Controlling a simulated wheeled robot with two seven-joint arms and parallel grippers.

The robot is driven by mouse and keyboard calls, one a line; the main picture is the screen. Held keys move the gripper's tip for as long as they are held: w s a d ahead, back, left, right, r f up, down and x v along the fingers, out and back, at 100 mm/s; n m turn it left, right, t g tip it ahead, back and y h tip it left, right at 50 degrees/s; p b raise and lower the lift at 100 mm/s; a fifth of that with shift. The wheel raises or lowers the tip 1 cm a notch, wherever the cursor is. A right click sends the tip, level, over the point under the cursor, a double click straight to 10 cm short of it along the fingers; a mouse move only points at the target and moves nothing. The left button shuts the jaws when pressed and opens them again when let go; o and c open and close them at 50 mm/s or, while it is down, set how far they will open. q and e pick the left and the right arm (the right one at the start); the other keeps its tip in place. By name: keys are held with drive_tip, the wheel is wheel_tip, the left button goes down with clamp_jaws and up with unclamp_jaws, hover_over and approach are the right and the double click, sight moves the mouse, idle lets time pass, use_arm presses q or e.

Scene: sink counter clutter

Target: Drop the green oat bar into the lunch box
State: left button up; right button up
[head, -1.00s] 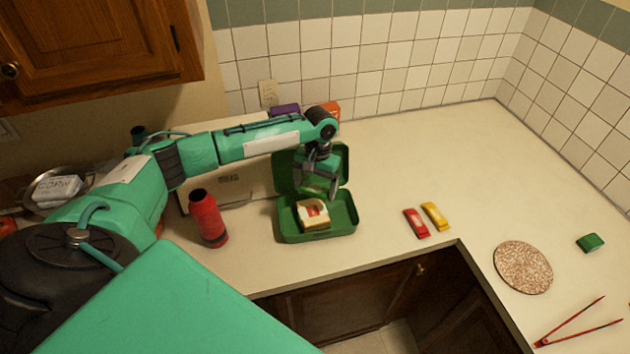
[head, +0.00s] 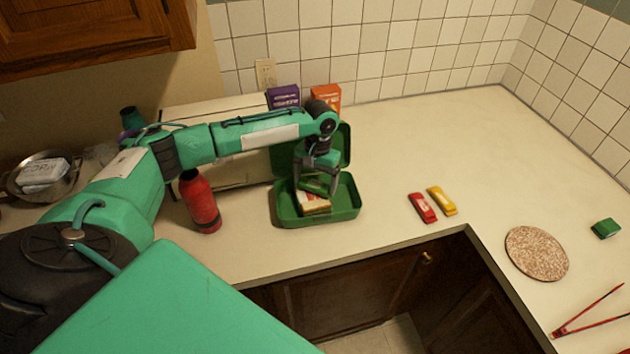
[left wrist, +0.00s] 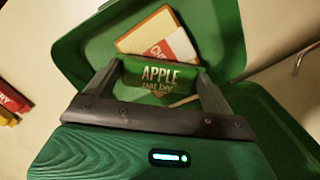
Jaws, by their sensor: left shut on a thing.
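The green oat bar (head: 314,187), lettered APPLE in the left wrist view (left wrist: 160,75), is held between the two fingers of my left gripper (head: 316,189). The fingers are shut on its ends. The bar is over the open green lunch box (head: 347,201), above a sandwich pack (head: 313,205) that lies inside. Whether the bar touches the sandwich is hard to tell. The left wrist view shows the sandwich pack (left wrist: 160,38) just beyond the bar, within the box's walls (left wrist: 228,40). The box's lid (head: 341,142) stands raised at the back. My right gripper is not in view.
A red bottle (head: 201,203) stands left of the box. Red (head: 422,208) and yellow (head: 441,201) bars lie to its right. Farther right are a round speckled board (head: 537,253), a green block (head: 606,228) and red tongs (head: 590,315). Purple (head: 283,96) and orange (head: 325,97) boxes stand behind.

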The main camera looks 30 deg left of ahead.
use_arm(q)
drive_tip(key=o, duration=0.8)
drive_tip(key=shift+r, duration=0.15)
wheel_tip(320, 180, up, 13)
drive_tip(key=w+b, duration=0.2)
drive_tip(key=b, duration=0.1)
drive_tip(key=shift+a+r, duration=0.15)
drive_tip(key=shift+r, duration=0.05)
